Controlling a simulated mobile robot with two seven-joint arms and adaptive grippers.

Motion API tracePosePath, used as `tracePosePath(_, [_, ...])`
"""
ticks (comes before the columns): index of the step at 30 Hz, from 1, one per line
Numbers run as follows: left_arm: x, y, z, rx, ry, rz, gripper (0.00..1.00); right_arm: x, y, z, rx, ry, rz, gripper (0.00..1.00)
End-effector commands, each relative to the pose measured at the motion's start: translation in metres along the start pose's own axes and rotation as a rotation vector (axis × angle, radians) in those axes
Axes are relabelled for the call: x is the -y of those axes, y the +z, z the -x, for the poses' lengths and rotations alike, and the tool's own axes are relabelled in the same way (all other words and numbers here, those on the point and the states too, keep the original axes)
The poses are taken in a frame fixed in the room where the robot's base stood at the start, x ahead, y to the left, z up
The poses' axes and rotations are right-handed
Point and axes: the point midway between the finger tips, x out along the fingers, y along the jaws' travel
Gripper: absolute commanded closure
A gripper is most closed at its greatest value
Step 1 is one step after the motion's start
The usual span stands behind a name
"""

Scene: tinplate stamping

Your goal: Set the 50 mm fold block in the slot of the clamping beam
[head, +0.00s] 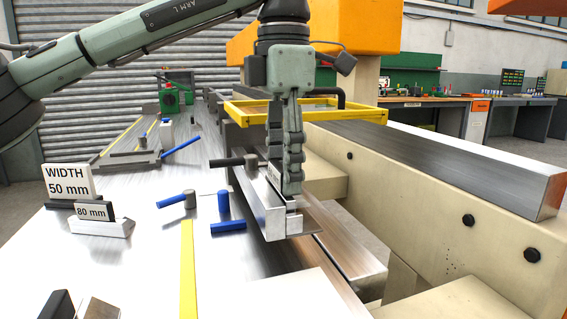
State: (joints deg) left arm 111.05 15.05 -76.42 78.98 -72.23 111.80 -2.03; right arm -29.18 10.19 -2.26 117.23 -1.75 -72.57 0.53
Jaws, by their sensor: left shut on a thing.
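My left gripper (286,190) points down over the near end of the clamping beam (247,196). It is shut on a small metal block (274,173), which I take to be the 50 mm fold block. The fingers hide much of the block, and its label is too small to read. The block is at the beam's top; I cannot tell whether it is seated in the slot or just above it. The slot is hidden behind the gripper and block. My right gripper is not in view.
A "WIDTH 50 mm" sign (68,182) and a block marked 80 mm (93,212) stand on the steel table at left. Blue-handled tools (176,200) lie near the beam. A yellow frame (350,113) is behind the gripper. A beige machine body (440,190) borders the right.

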Motion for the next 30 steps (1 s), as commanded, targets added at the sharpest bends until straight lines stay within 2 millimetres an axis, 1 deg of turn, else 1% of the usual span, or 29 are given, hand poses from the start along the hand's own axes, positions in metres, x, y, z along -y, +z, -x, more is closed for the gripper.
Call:
tracePosePath(12, [-0.0001, -0.0001, -0.0022, 0.002, 0.001, 0.0, 0.98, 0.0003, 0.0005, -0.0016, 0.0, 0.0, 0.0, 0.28])
tracePosePath(13, [-0.0001, -0.0001, -0.0022, 0.002, 0.001, 0.0, 0.45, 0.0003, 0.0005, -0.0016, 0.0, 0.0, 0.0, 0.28])
tracePosePath(15, [-0.0001, -0.0001, -0.0022, 0.001, 0.001, 0.0, 0.37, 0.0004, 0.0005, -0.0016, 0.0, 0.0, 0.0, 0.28])
tracePosePath(18, [-0.0001, -0.0001, -0.0025, 0.001, 0.001, 0.0, 0.25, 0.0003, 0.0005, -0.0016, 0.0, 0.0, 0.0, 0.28])
tracePosePath(26, [-0.0001, -0.0001, -0.0039, -0.001, -0.001, 0.0, 0.25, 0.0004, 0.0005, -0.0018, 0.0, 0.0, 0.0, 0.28])
tracePosePath(30, [-0.0003, 0.0, 0.0036, 0.0, 0.001, 0.001, 0.25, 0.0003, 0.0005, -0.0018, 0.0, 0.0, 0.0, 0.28])
